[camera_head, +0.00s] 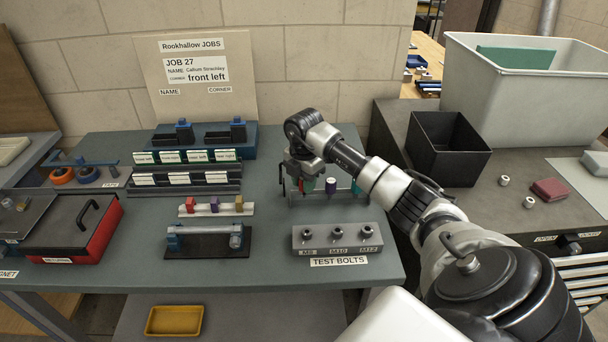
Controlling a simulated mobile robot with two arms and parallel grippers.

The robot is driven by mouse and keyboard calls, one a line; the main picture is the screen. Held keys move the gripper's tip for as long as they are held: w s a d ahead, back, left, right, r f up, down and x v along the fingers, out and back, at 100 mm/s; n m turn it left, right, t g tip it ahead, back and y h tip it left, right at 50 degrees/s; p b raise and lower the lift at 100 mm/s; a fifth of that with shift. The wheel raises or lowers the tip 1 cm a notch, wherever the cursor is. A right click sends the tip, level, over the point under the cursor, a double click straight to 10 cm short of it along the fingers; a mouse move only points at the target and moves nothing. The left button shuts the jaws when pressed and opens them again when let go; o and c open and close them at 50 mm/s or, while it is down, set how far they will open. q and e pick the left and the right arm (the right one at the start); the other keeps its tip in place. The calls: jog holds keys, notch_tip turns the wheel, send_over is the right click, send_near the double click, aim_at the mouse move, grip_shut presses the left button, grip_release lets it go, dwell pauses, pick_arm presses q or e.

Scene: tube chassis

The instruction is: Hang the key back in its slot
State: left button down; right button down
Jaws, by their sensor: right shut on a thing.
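A low grey rack (322,200) stands near the right end of the bench. My right gripper (301,181) points down over the rack's left part. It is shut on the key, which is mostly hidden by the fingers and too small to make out. A dark red and green bit shows just beside the fingers. I cannot tell whether the key touches the rack. My left gripper is not in view.
The test bolts block (337,239) stands in front of the rack. A small holder with red, purple and yellow pieces (216,209) and a black fixture (209,243) are to the left. A job board (196,77) stands behind. A black bin (446,148) is at right.

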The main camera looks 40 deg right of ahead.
jog(key=shift+f, duration=0.45)
jog(key=c, duration=0.8)
grip_release()
notch_tip(320, 180, up, 11)
jog(key=shift+f+b, duration=0.1)
jog(key=shift+b, duration=0.9)
